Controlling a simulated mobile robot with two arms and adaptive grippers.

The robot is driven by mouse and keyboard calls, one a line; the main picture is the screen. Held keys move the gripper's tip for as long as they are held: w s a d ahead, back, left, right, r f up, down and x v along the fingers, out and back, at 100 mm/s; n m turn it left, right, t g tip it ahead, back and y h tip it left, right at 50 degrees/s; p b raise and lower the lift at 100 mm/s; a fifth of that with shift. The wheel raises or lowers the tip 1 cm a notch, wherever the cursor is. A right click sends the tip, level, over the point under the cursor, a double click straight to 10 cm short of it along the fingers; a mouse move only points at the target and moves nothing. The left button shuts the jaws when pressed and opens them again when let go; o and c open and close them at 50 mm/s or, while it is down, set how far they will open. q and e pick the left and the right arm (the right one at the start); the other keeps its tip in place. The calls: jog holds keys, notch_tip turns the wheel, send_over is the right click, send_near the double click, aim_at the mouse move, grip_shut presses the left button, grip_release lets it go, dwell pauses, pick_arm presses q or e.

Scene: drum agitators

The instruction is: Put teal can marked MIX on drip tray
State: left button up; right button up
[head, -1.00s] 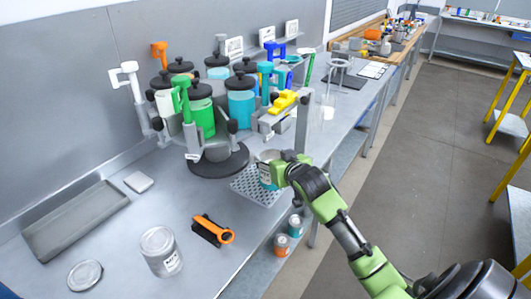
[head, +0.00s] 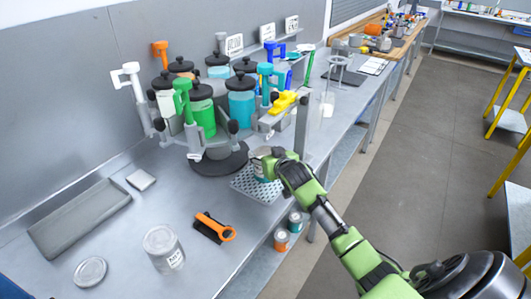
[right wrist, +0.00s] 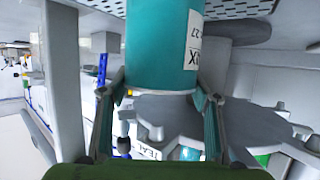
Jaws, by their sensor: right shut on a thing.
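The teal can marked MIX (right wrist: 163,45) fills the top middle of the right wrist view, with part of its white label showing. My right gripper (head: 268,164) is shut on it, with one finger on each side. In the head view the can (head: 260,170) is mostly hidden by the gripper. It is over the perforated drip tray (head: 266,196), which lies at the bench's front edge. The tray also shows at the top of the right wrist view (right wrist: 232,10). I cannot tell whether the can touches the tray. My left gripper is not in view.
The drum carousel with green, white and teal drums (head: 241,108) stands just behind the tray, with a grey upright post (head: 302,125) close by. Small cans (head: 282,239) stand on the lower shelf.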

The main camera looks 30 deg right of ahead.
jog(key=o, duration=1.9)
jog(key=shift+s, duration=0.15)
jog(key=b+v, duration=0.1)
jog(key=v, duration=1.1)
jog(key=shift+b, duration=0.35)
